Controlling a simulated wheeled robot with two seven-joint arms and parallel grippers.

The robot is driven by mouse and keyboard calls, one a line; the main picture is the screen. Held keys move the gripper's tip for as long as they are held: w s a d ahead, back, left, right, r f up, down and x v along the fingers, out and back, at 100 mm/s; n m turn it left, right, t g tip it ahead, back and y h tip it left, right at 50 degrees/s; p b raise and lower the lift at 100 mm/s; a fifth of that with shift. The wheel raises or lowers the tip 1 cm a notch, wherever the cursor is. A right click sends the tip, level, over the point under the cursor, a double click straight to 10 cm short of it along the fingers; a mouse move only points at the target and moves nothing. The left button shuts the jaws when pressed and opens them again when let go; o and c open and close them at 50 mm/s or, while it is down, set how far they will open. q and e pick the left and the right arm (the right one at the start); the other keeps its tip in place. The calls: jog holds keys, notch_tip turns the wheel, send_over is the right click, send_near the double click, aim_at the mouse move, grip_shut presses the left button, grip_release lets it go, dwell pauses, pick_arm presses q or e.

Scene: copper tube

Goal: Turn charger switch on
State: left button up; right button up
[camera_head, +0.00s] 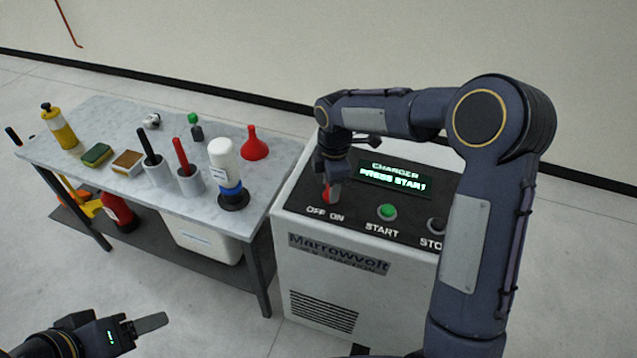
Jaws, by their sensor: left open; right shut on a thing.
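The charger (300,245) is a light grey box with a black top panel. Its display (395,178) is lit green and reads "CHARGER PRESS START". A red switch (333,194) sits above the "OFF ON" label, partly hidden by my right gripper. My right gripper (331,182) reaches down from above and is shut on the red switch. A green start button (387,212) shows to its right. A dark stop knob (436,225) is partly hidden behind my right arm. My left gripper (150,325) is open and empty, low at the bottom left, away from the charger.
A marble-topped table (100,180) stands left of the charger, holding a yellow bottle (58,128), a sponge (97,155), two cups with handles, a white-and-blue bottle (225,165) and a red funnel (254,145). A white bin (205,240) is on its lower shelf. The floor in front is clear.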

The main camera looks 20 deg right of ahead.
jog(key=shift+s+d+f+m, duration=0.15)
jog(key=shift+m, duration=0.25)
jog(key=o, duration=1)
jog(key=shift+r, duration=0.25)
notch_tip(320, 180, up, 8)
jog(key=shift+s+f, duration=0.1)
jog(key=s+d+r+m+t+y, duration=0.1)
jog(key=s+d+r+m, duration=0.15)
jog(key=s+m, duration=0.4)
jog(key=s+d+r+m+t+y, duration=0.1)
jog(key=s+d+r+m+t, duration=0.2)
jog(key=s, duration=0.7)
jog(key=s+f+m, duration=0.1)
jog(key=s+m, duration=0.2)
jog(key=s, duration=0.1)
jog(key=s+f+m+t+y, duration=0.1)
jog(key=s+f+m, duration=0.1)
jog(key=s+m, duration=0.1)
jog(key=s+f+m, duration=0.2)
jog(key=s+m, duration=0.1)
jog(key=s, duration=0.2)
jog(key=shift+a+f+t+y, duration=0.1)
jog(key=shift+a+t+y, duration=0.25)
jog(key=shift+t+y, duration=0.05)
